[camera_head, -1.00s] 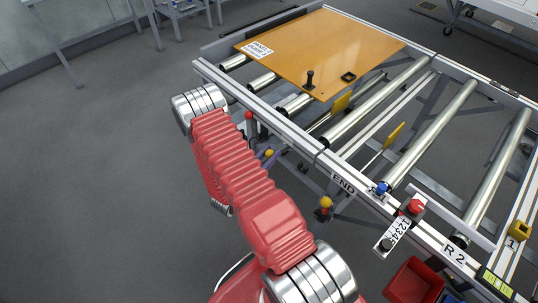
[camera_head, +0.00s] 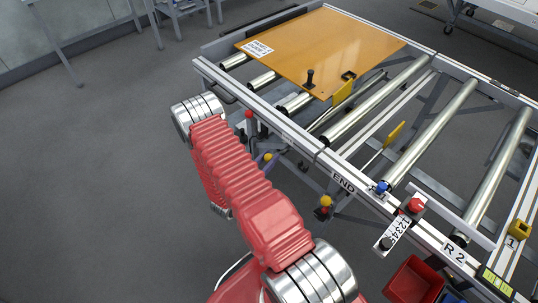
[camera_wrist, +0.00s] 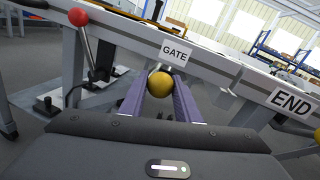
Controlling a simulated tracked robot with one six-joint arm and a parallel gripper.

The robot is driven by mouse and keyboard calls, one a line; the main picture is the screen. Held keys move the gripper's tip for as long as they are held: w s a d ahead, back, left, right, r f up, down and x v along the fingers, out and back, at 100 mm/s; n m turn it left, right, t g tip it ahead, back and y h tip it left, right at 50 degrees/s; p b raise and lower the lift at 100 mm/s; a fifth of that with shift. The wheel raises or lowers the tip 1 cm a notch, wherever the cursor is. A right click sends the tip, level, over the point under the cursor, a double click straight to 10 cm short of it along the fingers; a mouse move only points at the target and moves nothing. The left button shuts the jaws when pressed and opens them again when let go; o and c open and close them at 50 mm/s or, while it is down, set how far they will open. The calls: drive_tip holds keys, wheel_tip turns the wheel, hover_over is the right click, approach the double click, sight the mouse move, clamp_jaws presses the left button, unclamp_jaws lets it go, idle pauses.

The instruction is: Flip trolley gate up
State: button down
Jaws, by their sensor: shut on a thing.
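The gate lever's yellow ball knob (camera_wrist: 160,84) sits below the GATE label (camera_wrist: 174,53) in the wrist view. My gripper (camera_wrist: 160,88) has its purple fingers on both sides of the knob and is shut on it. The knob also shows small beside my arm in the head view (camera_head: 268,157). The trolley gate appears to be the yellow flap (camera_head: 343,93) by the near right corner of the orange board (camera_head: 320,50). It stands up between the rollers, close to the board's edge. The lever shaft behind the knob is mostly hidden.
A red-knobbed lever (camera_wrist: 78,17) stands left of my gripper. The END label (camera_wrist: 291,103) is to the right, with another yellow knob (camera_head: 326,201) below it. A second yellow flap (camera_head: 394,134) stands further along the rollers. Open floor lies left of my arm.

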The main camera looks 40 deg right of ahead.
drive_tip(key=shift+w+a+f, duration=0.1)
drive_tip(key=shift+f, duration=0.6)
drive_tip(key=c, duration=1.4)
unclamp_jaws()
drive_tip(key=shift+o, duration=0.2)
drive_tip(key=v, duration=1.4)
